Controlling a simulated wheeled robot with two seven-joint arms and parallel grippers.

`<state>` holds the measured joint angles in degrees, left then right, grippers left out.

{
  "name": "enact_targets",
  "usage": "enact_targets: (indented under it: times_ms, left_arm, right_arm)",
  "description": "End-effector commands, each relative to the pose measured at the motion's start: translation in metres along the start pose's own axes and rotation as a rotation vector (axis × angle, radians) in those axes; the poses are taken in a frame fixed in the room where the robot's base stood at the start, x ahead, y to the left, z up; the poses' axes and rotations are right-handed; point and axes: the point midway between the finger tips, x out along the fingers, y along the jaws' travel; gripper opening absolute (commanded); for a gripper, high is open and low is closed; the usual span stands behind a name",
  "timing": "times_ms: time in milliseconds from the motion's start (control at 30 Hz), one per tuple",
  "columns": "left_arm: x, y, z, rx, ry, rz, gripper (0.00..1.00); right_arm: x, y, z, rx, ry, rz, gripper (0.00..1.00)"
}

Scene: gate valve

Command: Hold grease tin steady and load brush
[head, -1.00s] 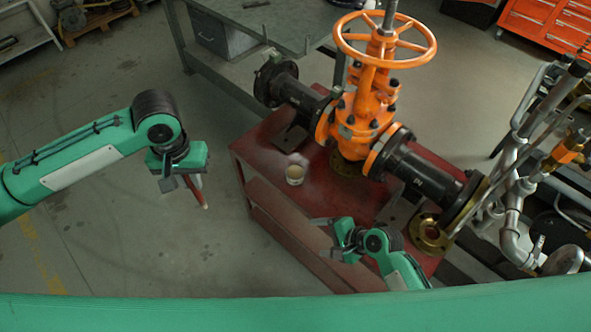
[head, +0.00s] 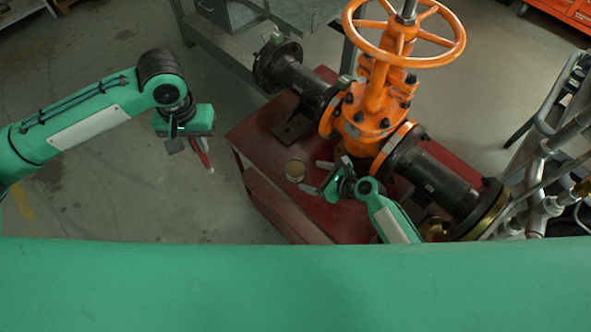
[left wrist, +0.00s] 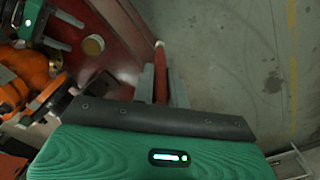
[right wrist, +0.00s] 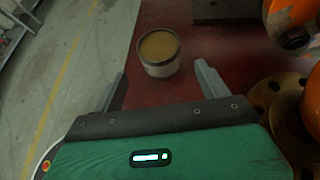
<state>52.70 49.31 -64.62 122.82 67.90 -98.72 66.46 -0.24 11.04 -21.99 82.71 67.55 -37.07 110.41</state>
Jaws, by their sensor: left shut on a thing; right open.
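The grease tin (head: 295,170) is a small round open tin with tan-brown grease, upright on the red bench (head: 262,135). In the right wrist view the tin (right wrist: 159,53) stands just beyond and between the fingertips, not touching them. My right gripper (head: 314,178) is open and close to the tin. My left gripper (head: 190,146) is shut on the brush (head: 202,154), a red-handled stick with a pale tip, held over the floor left of the bench. The brush (left wrist: 160,70) also shows between the left fingers in the left wrist view.
The orange gate valve (head: 372,115) with black flanged pipes (head: 440,180) stands on the bench behind and right of the tin. Grey pipework (head: 545,175) is at the right. The floor left of the bench is clear.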

Motion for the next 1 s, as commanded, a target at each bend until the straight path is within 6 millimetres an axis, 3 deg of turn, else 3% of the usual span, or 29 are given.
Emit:
enact_targets:
  times_ms: [33, 200, 433, 933, 1000]
  left_arm:
    - [0.011, 0.000, 0.000, 0.000, 0.000, 0.000, 0.00]
    - [0.026, 0.000, 0.000, 0.000, 0.000, 0.000, 0.00]
    - [0.029, 0.000, 0.000, 0.000, 0.000, 0.000, 0.00]
    - [0.030, 0.000, 0.000, 0.000, 0.000, 0.000, 0.00]
    - [0.030, 0.000, 0.000, 0.000, 0.000, 0.000, 0.00]
  right_arm:
    - [0.011, -0.001, -0.003, -0.003, -0.002, 0.000, 0.77]
    - [0.036, 0.000, -0.003, -0.005, -0.001, 0.001, 0.77]
    - [0.061, 0.000, 0.000, -0.002, -0.001, 0.001, 0.77]
    - [0.071, 0.000, 0.001, -0.004, 0.000, 0.001, 0.77]
    - [0.071, 0.000, 0.000, -0.004, 0.000, 0.001, 0.63]
